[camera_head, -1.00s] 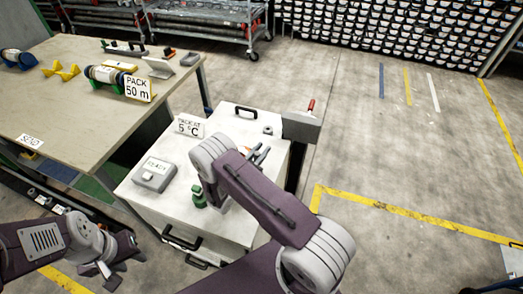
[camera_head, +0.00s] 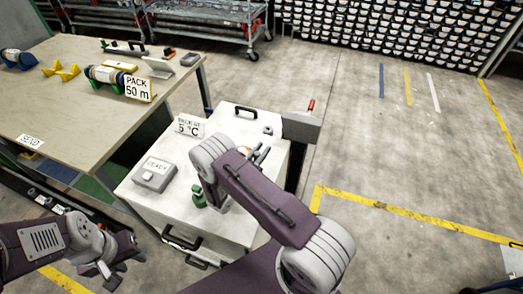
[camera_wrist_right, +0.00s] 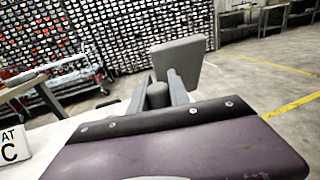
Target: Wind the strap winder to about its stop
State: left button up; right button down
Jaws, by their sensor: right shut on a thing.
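My right gripper (camera_wrist_right: 157,92) is shut on a dark grey upright knob (camera_wrist_right: 157,96), with one finger on each side of it. I cannot tell for sure whether this knob is part of the strap winder. In the head view the right gripper (camera_head: 260,155) is over the white cabinet top, and my own arm hides most of what it holds. A grey block (camera_wrist_right: 183,60) stands just behind the knob in the wrist view. My left gripper (camera_head: 118,272) looks open and empty, low at the left, apart from the cabinet.
The white cabinet (camera_head: 225,225) carries a grey box marked READY (camera_head: 154,175), a green piece (camera_head: 198,194), a temperature sign (camera_head: 188,127) and a black handle (camera_head: 246,111). A red-handled grey part (camera_head: 300,127) is at its far right corner. A wooden table (camera_head: 60,110) stands left; floor at right is clear.

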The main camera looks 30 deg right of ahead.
jog(key=shift+a+g, duration=0.1)
jog(key=shift+g, duration=0.2)
jog(key=shift+s+a+f+m+g+h+b, duration=0.15)
jog(key=shift+a+m+g+h+b, duration=0.1)
jog(key=shift+m+g+b, duration=0.2)
jog(key=shift+s+a+r+m+g+h+b, duration=0.15)
jog(key=shift+a+m+g+h+b, duration=0.1)
jog(key=shift+m+g+b, duration=0.15)
jog(key=shift+s+a+f, duration=0.1)
jog(key=shift+s+a, duration=0.1)
jog(key=shift+a, duration=0.3)
jog(key=shift+s+a+f+b, duration=0.15)
jog(key=shift+a+b, duration=0.05)
jog(key=shift+a, duration=0.5)
jog(key=shift+s+a+f+b, duration=0.1)
jog(key=shift+a+b, duration=0.1)
jog(key=shift+a, duration=0.45)
